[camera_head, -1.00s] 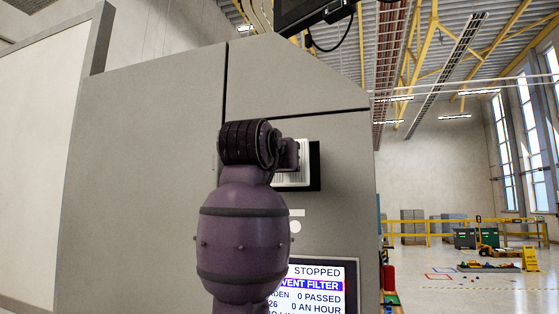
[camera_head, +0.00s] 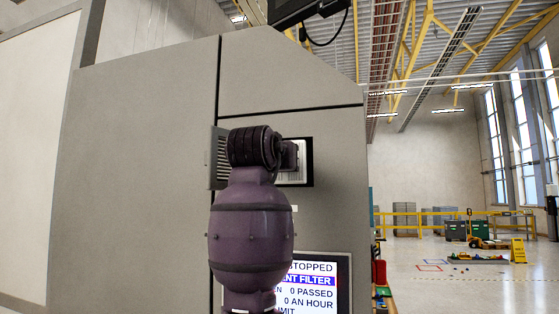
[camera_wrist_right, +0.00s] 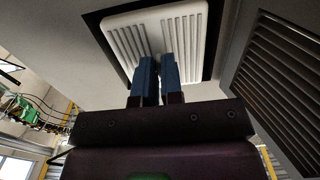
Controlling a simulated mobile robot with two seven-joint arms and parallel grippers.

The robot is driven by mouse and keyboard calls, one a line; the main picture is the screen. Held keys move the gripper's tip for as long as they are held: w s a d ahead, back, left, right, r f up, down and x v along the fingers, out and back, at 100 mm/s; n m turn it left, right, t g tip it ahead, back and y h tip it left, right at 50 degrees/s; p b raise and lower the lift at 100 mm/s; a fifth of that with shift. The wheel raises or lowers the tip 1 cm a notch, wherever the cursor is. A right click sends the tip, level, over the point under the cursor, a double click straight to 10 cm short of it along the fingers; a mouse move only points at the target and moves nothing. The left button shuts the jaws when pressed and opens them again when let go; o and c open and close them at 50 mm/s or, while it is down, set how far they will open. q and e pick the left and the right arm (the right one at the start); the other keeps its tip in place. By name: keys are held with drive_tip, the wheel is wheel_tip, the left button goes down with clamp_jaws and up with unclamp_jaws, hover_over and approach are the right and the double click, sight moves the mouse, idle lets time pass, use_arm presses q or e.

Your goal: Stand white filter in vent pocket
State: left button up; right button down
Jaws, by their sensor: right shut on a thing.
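The white filter (camera_wrist_right: 130,42) has ribbed halves and fills the upper middle of the right wrist view. The dark vent pocket (camera_wrist_right: 210,62) frames it; how deep it sits I cannot tell. In the head view a strip of the filter (camera_head: 297,176) shows in the pocket (camera_head: 309,163) behind my right arm, which hides the rest. My right gripper (camera_wrist_right: 159,57) is shut on the filter's middle, its two blue fingers close together. My left gripper is in neither view.
A louvred grey cover (camera_wrist_right: 287,72) stands beside the pocket; it shows left of my wrist in the head view (camera_head: 217,158). Below is a screen (camera_head: 318,283) reading "STOPPED". A monitor (camera_head: 300,8) hangs above.

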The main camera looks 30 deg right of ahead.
drive_tip(key=shift+p+x, duration=0.3)
drive_tip(key=shift+x, duration=0.8)
drive_tip(key=shift+w+d+f, duration=0.1)
drive_tip(key=shift+w+d, duration=0.15)
drive_tip(key=shift+d, duration=0.05)
drive_tip(key=shift+f, duration=0.15)
drive_tip(key=c, duration=1.3)
unclamp_jaws()
drive_tip(key=shift+o, duration=0.6)
drive_tip(key=shift+a, duration=0.1)
